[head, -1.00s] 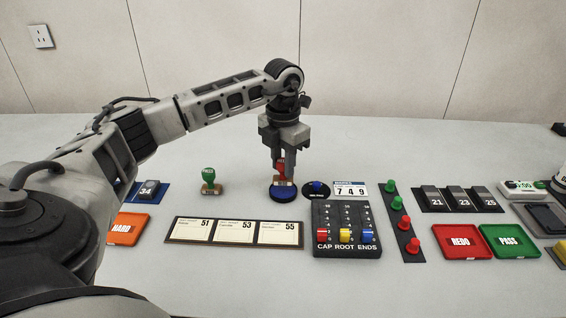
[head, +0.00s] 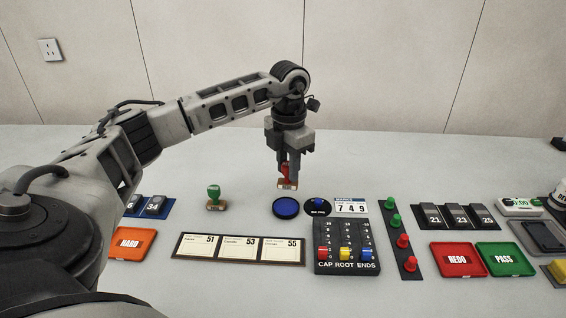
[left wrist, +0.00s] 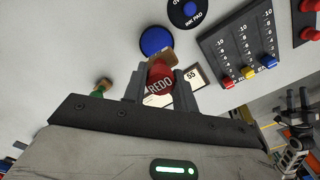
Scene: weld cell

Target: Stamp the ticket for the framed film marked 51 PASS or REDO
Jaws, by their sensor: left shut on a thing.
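My left gripper (head: 287,178) is shut on the red stamp (head: 286,173), which reads REDO in the left wrist view (left wrist: 160,85). The stamp is held upright in the air, just behind and above the round blue pad (head: 286,208). The ticket marked 51 (head: 197,247) lies at the left end of a dark-framed strip, beside tickets 53 (head: 240,248) and 55 (head: 282,250). The green stamp (head: 214,197) stands on the table left of the pad. I see no film marked 51. My right gripper is out of view.
A black slider block (head: 345,267) stands right of the tickets. Beyond are a strip of green and red pegs (head: 402,240), films 21, 23 and 25 (head: 461,216), a red REDO tray (head: 458,260) and a green PASS tray (head: 506,259). An orange HARD tray (head: 131,244) is at left.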

